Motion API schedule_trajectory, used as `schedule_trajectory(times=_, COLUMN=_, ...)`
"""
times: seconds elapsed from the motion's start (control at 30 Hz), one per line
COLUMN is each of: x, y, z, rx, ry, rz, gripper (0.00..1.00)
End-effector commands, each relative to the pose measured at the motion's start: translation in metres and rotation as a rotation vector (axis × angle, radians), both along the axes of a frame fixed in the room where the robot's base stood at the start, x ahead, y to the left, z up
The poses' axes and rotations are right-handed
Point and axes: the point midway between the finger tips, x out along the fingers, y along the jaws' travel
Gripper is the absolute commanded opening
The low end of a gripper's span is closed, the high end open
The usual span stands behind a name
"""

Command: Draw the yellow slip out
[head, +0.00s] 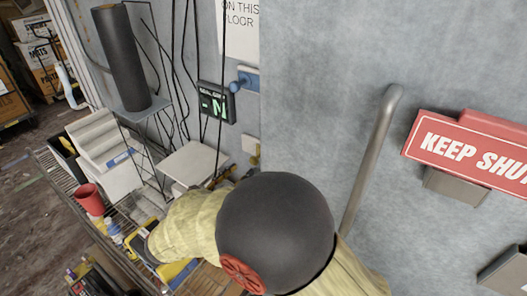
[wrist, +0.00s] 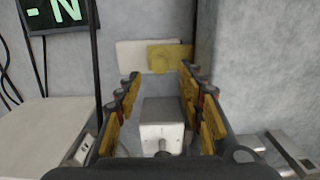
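The yellow slip (wrist: 170,57) shows in the wrist view just beyond my fingertips, against a pale plate (wrist: 132,56) on the grey wall. In the head view a small yellow piece (head: 254,160) shows below a pale plate (head: 250,144) near the wall's corner; it appears to be the slip. My gripper (wrist: 158,82) is open, its yellow-padded fingers apart to either side. The slip lies ahead of the gap, toward its right side, and no contact is clear. In the head view my arm hides most of the gripper.
A green-lit display (head: 216,103) and a blue knob (head: 243,80) are on the wall, with hanging black cables left of them. A wire shelf holds a red cup (head: 90,198) and white boxes (head: 104,141). A metal door handle (head: 368,160) stands right of my arm.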

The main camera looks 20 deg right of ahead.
Motion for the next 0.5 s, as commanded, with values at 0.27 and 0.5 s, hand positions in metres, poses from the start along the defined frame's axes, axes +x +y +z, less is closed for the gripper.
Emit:
schedule_trajectory(times=0.27, x=0.015, y=-0.022, z=0.0, rx=-0.001, ry=-0.001, rz=-0.004, gripper=0.39)
schedule_trajectory(times=0.5, x=0.036, y=-0.05, z=0.0, rx=0.001, ry=-0.001, rz=-0.002, gripper=0.39)
